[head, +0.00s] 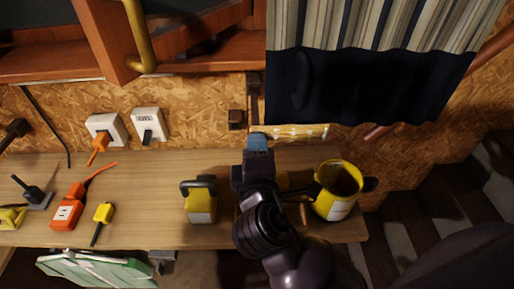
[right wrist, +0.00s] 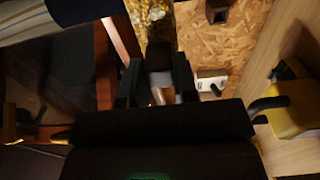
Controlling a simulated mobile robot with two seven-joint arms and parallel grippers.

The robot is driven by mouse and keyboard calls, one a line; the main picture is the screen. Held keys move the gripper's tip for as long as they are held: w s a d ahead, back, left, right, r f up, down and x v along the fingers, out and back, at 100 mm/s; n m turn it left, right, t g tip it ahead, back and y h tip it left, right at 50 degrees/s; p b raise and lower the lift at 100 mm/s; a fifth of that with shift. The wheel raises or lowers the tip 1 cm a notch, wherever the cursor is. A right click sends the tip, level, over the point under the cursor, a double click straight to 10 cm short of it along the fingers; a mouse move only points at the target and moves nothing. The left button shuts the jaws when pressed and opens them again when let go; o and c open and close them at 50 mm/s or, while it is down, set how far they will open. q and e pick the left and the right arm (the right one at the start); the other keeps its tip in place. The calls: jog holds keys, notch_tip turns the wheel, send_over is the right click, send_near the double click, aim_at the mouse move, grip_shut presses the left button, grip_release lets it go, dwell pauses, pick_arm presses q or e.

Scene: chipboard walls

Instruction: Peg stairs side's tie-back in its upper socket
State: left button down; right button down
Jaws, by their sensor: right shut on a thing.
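The tie-back (head: 295,131) is a yellow and white patterned strip. It runs across the lower edge of the dark blue band of the striped curtain (head: 370,85). It also shows in the right wrist view (right wrist: 148,16). My right gripper (head: 258,142) is at the strip's left end, close to the wall, and is shut on it. In the right wrist view a pale piece lies between its fingers (right wrist: 159,80); the exact grip is dark. A small brown block (head: 236,119) is on the chipboard wall just left of the gripper, apart from it. I cannot make out a hole. My left gripper is out of view.
A wooden bench (head: 150,185) runs below the wall. A yellow mug (head: 338,190) stands right of my arm, and a yellow and black item (head: 199,200) left of it. White wall outlets (head: 148,124) hold plugs. Stairs (head: 425,215) lie to the right. A cabinet (head: 170,40) is above.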

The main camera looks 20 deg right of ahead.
jog(key=shift+x, duration=1.65)
dwell(1.2)
jog(key=c, duration=0.8)
grip_release()
jog(key=shift+s, duration=0.1)
pick_arm(q)
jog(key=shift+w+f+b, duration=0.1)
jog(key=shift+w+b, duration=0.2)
jog(key=shift+b, duration=0.3)
pick_arm(e)
jog(key=v, duration=1)
jog(key=shift+s, duration=0.35)
jog(key=shift+a, duration=0.1)
